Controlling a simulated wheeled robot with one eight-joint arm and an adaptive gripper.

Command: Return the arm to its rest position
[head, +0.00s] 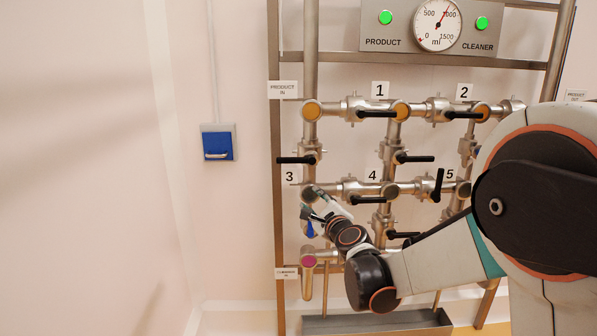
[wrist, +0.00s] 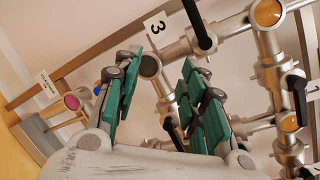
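My arm reaches in from the right of the head view, low and bent at the elbow. My gripper (head: 312,218) is at the left side of the pipe rack, just below the left end of the middle pipe row. In the wrist view my gripper (wrist: 165,78) has its two green-padded fingers spread apart, with nothing between the pads. Pipe fittings and the label 3 (wrist: 159,22) show behind the fingers. Whether a finger touches a pipe cannot be told.
The steel pipe rack (head: 276,210) carries several black-handled valves. A gauge panel (head: 375,30) with two green lights (head: 482,22) is at the top. A blue wall box (head: 217,145) hangs to the left. The floor left of the rack looks clear.

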